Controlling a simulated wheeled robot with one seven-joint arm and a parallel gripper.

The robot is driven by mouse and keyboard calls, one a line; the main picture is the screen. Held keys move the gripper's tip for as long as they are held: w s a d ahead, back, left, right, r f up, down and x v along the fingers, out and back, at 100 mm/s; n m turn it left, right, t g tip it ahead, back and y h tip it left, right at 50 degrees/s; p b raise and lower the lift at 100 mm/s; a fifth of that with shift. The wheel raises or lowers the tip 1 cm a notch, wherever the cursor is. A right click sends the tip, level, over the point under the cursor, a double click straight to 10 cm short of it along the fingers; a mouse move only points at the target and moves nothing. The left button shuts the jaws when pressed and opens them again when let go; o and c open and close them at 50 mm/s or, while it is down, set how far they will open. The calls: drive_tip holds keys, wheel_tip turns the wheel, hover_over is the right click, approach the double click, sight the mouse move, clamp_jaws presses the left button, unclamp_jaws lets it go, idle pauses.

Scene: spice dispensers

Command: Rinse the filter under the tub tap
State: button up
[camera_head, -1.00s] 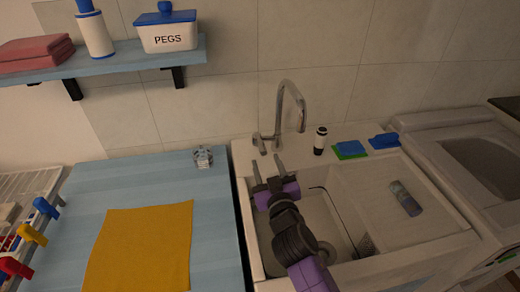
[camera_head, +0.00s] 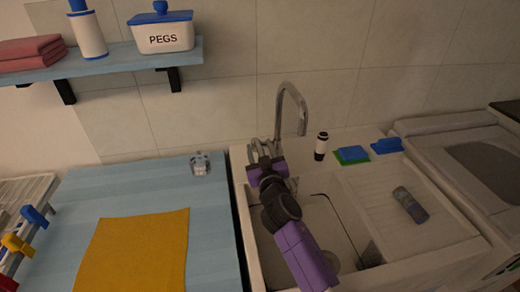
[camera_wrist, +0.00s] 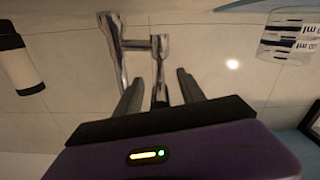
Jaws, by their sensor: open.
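The chrome tap (camera_head: 291,105) stands at the back of the white tub (camera_head: 240,205). It also shows in the wrist view (camera_wrist: 113,50), with a side lever (camera_wrist: 160,62). My gripper (camera_head: 266,148) is at the back left of the tub, by the tap's base. In the wrist view my gripper (camera_wrist: 160,84) is open, with one finger on each side of the lever; I cannot tell whether they touch it. A grey-blue cylinder (camera_head: 410,205) lies on the ribbed drainboard right of the basin; I cannot tell whether it is the filter. My arm hides part of the basin.
A black-and-white bottle (camera_head: 321,146), a blue-and-green sponge (camera_head: 351,154) and a blue brush-like item (camera_head: 387,145) sit on the back ledge. A clear measuring cup (camera_head: 200,163) and yellow cloth (camera_head: 135,252) are on the blue counter. A shelf (camera_head: 120,60) hangs above.

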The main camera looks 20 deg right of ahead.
clamp_jaws()
idle(1.5)
